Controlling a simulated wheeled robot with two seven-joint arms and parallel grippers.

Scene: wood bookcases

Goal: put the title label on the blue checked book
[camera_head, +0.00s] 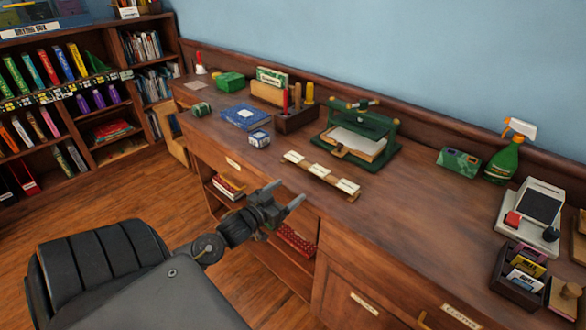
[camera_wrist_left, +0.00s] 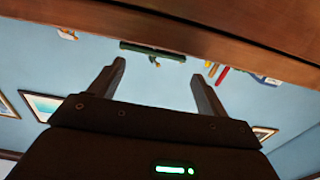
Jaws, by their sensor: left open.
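The blue checked book (camera_head: 244,117) lies flat on the wooden desk, left of centre in the head view. Cream labels (camera_head: 321,171) sit in a row on a low wooden strip near the desk's front edge; their print is too small to read. My left gripper (camera_head: 291,191) is open and empty, in front of the desk edge and on the near side of the label strip. In the left wrist view its two fingers (camera_wrist_left: 158,70) are apart with nothing between them. My right gripper is not in view.
A small blue-and-white box (camera_head: 259,138) stands beside the book. A green press (camera_head: 362,133) stands behind the labels. A wooden block with coloured sticks (camera_head: 297,116) is between book and press. The desk right of the labels is clear up to a card machine (camera_head: 530,212).

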